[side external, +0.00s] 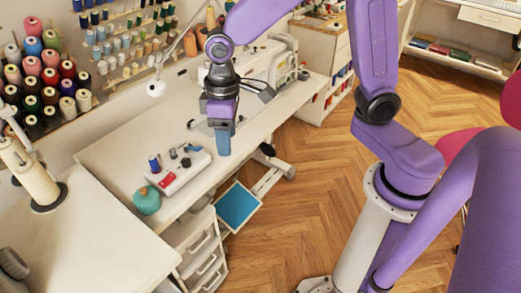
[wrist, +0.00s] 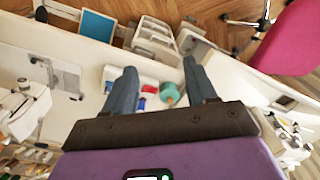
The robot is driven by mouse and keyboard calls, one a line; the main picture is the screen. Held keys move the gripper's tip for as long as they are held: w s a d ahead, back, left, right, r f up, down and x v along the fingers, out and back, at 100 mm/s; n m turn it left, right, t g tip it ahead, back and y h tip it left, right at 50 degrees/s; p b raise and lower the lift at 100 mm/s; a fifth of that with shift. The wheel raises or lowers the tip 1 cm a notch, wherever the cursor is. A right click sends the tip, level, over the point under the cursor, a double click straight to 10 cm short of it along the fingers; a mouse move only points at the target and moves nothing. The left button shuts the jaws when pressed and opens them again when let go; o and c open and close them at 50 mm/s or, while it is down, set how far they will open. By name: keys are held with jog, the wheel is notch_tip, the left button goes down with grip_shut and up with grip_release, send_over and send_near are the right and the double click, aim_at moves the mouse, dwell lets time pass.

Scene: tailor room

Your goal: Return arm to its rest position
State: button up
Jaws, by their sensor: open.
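My gripper (side external: 223,152) hangs above the front edge of the white sewing table (side external: 120,160) in the side external view, fingers pointing down. In the wrist view my gripper (wrist: 159,70) has its two blue-grey fingers wide apart. Nothing is held between them. My purple arm reaches in from the right and bends over the table. In the side view, my gripper is to the right of a red and white box (side external: 172,176) and apart from it.
Small spools sit on and by the box, near a teal round object (side external: 147,200). A sewing machine (side external: 272,65) stands behind my gripper. White drawers (side external: 203,250) and a blue panel (side external: 237,206) are below. A thread rack (side external: 45,75) is left; wooden floor is open at right.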

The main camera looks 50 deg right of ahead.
jog(key=s+d+r+n, duration=0.1)
jog(key=s+d+n, duration=0.2)
jog(key=s, duration=0.6)
jog(key=s+d+r+n, duration=0.1)
jog(key=s+d+n, duration=0.2)
jog(key=s+d, duration=0.4)
jog(key=s, duration=0.3)
jog(key=shift+s+r, duration=0.2)
jog(key=shift+s, duration=0.05)
dwell(0.5)
